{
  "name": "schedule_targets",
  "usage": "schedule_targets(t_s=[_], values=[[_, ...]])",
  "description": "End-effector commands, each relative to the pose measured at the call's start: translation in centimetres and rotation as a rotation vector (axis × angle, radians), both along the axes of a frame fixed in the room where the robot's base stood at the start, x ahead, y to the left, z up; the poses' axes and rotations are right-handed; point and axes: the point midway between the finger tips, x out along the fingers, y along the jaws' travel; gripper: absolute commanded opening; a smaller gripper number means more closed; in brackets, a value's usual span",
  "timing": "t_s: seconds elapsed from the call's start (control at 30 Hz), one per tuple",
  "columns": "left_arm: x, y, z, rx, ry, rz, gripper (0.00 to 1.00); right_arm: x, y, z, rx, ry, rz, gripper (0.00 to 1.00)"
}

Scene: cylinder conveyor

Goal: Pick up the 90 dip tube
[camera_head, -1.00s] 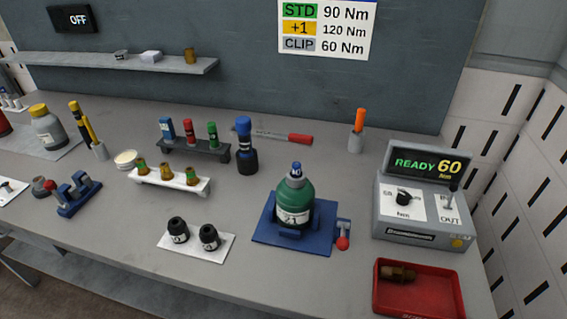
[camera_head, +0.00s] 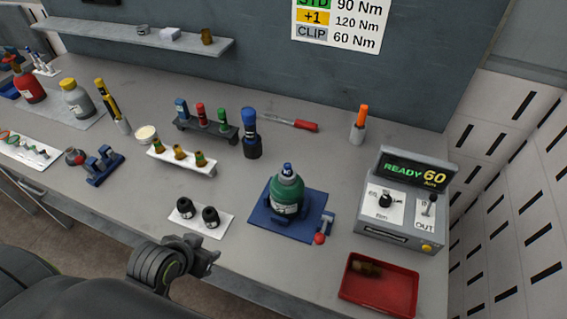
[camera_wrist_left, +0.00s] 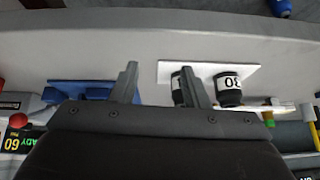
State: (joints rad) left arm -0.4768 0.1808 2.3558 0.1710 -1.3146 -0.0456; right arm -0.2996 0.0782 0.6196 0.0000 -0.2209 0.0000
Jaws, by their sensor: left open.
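Two black pieces with white number labels, (camera_head: 186,208) and (camera_head: 210,216), stand upright on a white pad (camera_head: 217,231) near the bench's front edge. In the left wrist view the pad (camera_wrist_left: 250,68) and the black pieces, (camera_wrist_left: 177,88) and (camera_wrist_left: 229,90), show beyond my fingers, and one finger partly covers one piece. The numbers are hard to read; I cannot tell which item is the 90 dip tube. My left gripper (camera_head: 206,258), also in the left wrist view (camera_wrist_left: 159,84), is open and empty, in front of the bench edge. My right gripper is not in view.
A green bottle (camera_head: 285,192) stands in a blue fixture (camera_head: 258,223) right of the pad. Behind are a white rack (camera_head: 205,168) and a dark rack (camera_head: 190,131) of small parts. A red tray (camera_head: 365,299) and a grey READY 60 box (camera_head: 395,238) stand at right.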

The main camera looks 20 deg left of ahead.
Motion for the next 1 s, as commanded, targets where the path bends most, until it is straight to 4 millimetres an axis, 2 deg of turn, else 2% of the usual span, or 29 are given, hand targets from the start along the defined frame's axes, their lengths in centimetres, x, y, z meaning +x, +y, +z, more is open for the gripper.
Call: schedule_targets(t_s=[0.03,0.1,0.2,0.3,0.37,0.47,0.67,0.73,1.0], values=[[2.4,-0.9,2.7,-0.025,-0.104,-0.063,0.41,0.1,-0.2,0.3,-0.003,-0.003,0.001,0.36],[4.8,-2.4,6.5,-0.069,-0.240,-0.148,0.41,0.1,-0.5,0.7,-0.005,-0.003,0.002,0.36],[7.0,-4.5,11.5,-0.125,-0.407,-0.255,0.41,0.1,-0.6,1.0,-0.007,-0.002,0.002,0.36],[8.0,-6.1,15.0,-0.166,-0.519,-0.329,0.41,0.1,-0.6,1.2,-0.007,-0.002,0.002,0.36],[8.2,-6.6,16.3,-0.183,-0.559,-0.355,0.41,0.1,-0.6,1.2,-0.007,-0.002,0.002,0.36],[8.7,-7.2,16.9,-0.195,-0.591,-0.375,0.41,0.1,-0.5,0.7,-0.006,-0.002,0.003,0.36],[10.4,-8.1,15.8,-0.198,-0.596,-0.377,0.41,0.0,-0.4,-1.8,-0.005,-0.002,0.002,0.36],[11.3,-8.4,16.0,-0.202,-0.590,-0.369,0.41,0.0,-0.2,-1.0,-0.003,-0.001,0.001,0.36],[15.0,-10.2,14.4,-0.202,-0.586,-0.371,0.41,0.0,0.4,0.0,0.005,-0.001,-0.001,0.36]])
